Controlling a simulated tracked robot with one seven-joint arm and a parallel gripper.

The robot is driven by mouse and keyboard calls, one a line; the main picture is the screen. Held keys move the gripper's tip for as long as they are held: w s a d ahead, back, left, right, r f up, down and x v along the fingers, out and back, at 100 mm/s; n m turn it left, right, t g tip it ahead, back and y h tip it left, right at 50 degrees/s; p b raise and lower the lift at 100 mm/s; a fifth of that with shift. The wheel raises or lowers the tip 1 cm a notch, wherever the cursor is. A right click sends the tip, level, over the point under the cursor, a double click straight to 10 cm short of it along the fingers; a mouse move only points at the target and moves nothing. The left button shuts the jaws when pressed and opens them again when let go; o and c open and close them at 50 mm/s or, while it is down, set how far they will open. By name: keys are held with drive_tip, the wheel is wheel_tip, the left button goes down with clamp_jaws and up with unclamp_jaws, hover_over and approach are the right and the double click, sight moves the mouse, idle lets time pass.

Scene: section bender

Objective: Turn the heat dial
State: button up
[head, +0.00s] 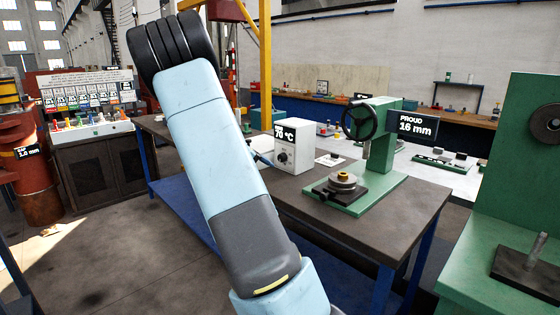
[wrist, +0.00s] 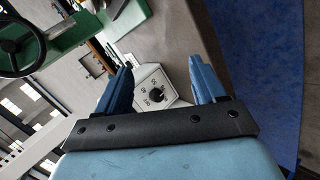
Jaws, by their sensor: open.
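The heat dial (head: 283,157) is a small dark knob on the front of a white box (head: 303,146) with a "70 °C" sign. In the wrist view the dial (wrist: 156,94) is a black knob on a white face with printed numbers. My gripper (wrist: 160,66) is open, with its two blue fingers on either side of the dial in that picture. Nothing is held between them. I cannot tell how far the fingertips are from the box. In the head view my arm hides most of the gripper.
The box stands on a dark-topped bench (head: 400,215). A green press (head: 382,145) with a black handwheel and a "PROUD 16 mm" sign stands right of it. A larger green machine (head: 515,190) is at far right. A panel with coloured knobs (head: 92,122) is at left.

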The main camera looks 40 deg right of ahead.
sight(280, 159)
drive_tip(key=w+d+f+n+h, duration=0.1)
drive_tip(key=w+d+h, duration=0.1)
drive_tip(key=w, duration=0.2)
drive_tip(key=w+d+f+n+t+h, duration=0.1)
drive_tip(key=w+d+f+h, duration=0.1)
drive_tip(key=w, duration=0.3)
drive_tip(key=w+d+f+n+t+h, duration=0.1)
drive_tip(key=w+d+f+n+h, duration=0.1)
drive_tip(key=w+h, duration=0.1)
drive_tip(key=shift+w+d+f, duration=0.15)
drive_tip(key=shift+w+d, duration=0.25)
drive_tip(key=shift+w, duration=0.25)
drive_tip(key=shift+w+f+n+h, duration=0.2)
drive_tip(key=shift+w+n+h, duration=0.1)
drive_tip(key=shift+w, duration=0.3)
drive_tip(key=shift+w+d+t, duration=0.1)
drive_tip(key=shift+d+t, duration=0.05)
drive_tip(key=shift+t, duration=0.15)
drive_tip(key=d, duration=0.9)
drive_tip(key=w+d, duration=0.1)
drive_tip(key=d, duration=0.3)
drive_tip(key=shift+d, duration=0.25)
drive_tip(key=c, duration=1.1)
drive_tip(key=shift+o, duration=0.2)
drive_tip(key=shift+d, duration=0.2)
drive_tip(key=shift+f, duration=0.1)
